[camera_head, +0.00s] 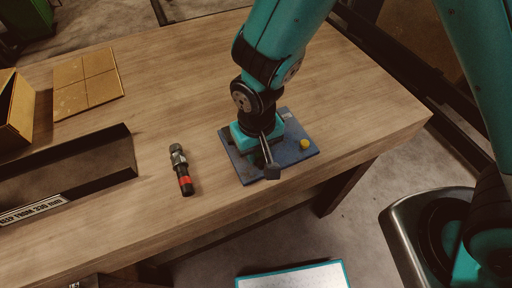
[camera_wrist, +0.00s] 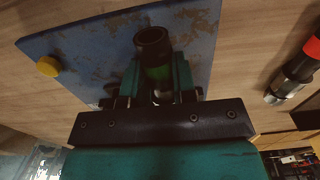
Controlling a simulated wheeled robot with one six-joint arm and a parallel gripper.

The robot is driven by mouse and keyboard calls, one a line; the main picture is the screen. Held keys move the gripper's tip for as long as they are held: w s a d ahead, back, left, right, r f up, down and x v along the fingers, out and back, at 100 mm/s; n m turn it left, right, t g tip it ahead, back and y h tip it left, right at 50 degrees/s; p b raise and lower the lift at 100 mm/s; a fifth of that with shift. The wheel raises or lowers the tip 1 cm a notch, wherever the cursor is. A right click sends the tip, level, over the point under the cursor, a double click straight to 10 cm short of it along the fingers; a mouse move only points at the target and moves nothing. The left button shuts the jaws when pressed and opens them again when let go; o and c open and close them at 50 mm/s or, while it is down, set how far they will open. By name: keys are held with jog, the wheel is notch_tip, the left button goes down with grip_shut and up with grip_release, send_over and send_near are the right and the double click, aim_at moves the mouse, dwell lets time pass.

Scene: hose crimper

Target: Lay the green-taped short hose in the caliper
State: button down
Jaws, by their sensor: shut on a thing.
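The green-taped short hose (camera_wrist: 152,45) shows in the wrist view as a dark tube with an open end towards the camera and a dim green band. My gripper (camera_wrist: 155,92) is shut on it, with the teal fingers on either side. In the head view my gripper (camera_head: 262,140) is low over a worn blue plate (camera_head: 240,168) near the table's front edge and hides much of it. The plate also shows in the wrist view (camera_wrist: 90,45). It bears a yellow knob (camera_head: 305,144) and a dark-ended lever (camera_head: 272,172). I cannot make out a caliper for certain.
A red-banded hose piece (camera_head: 182,170) lies on the wooden table (camera_head: 190,90) left of the plate. A dark labelled tray (camera_head: 75,170), a square tan board (camera_head: 87,82) and an open box (camera_head: 15,112) stand further left. The table behind the plate is clear.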

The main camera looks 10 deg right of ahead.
jog(key=shift+f, duration=0.15)
dwell(0.6)
jog(key=c, duration=0.8)
grip_release()
jog(key=shift+c, duration=0.2)
jog(key=shift+r+p, duration=3.3)
jog(key=shift+r, duration=0.75)
